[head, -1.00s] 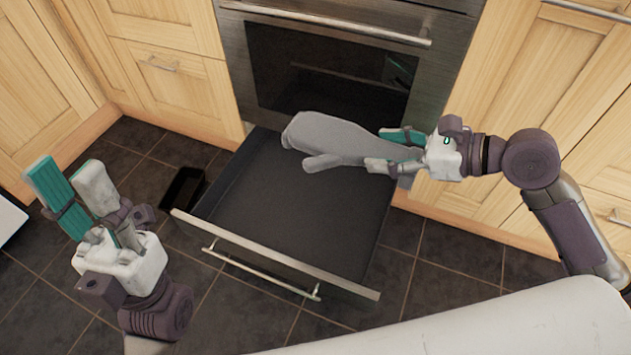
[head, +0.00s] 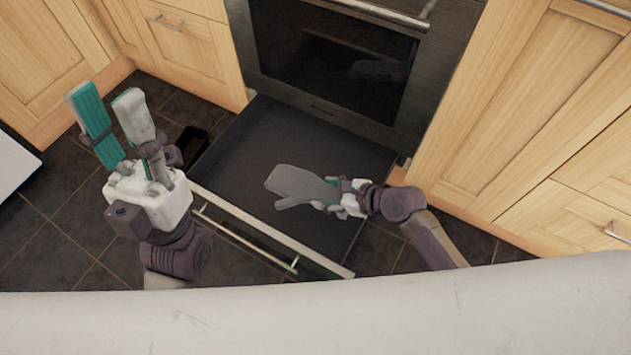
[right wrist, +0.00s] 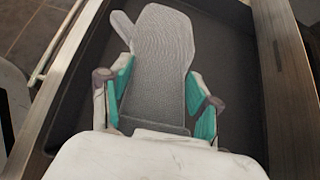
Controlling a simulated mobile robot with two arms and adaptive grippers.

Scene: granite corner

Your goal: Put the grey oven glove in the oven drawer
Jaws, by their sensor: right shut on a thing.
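The grey oven glove (head: 298,184) is in my right gripper (head: 332,194), which is shut on its cuff end. In the head view the glove is over the inside of the open oven drawer (head: 235,165), its mitt end pointing left. The right wrist view shows the glove (right wrist: 158,70) between the two teal fingers (right wrist: 160,100), with the dark drawer floor (right wrist: 235,85) behind it. I cannot tell whether the glove touches the floor. My left gripper (head: 112,125) is open and empty, left of the drawer.
The oven (head: 330,60) stands behind the drawer. The drawer's front panel and bar handle (head: 245,240) face me. A small dark box-like object (head: 190,145) is on the floor left of the drawer. Wooden cabinets (head: 540,110) flank the oven.

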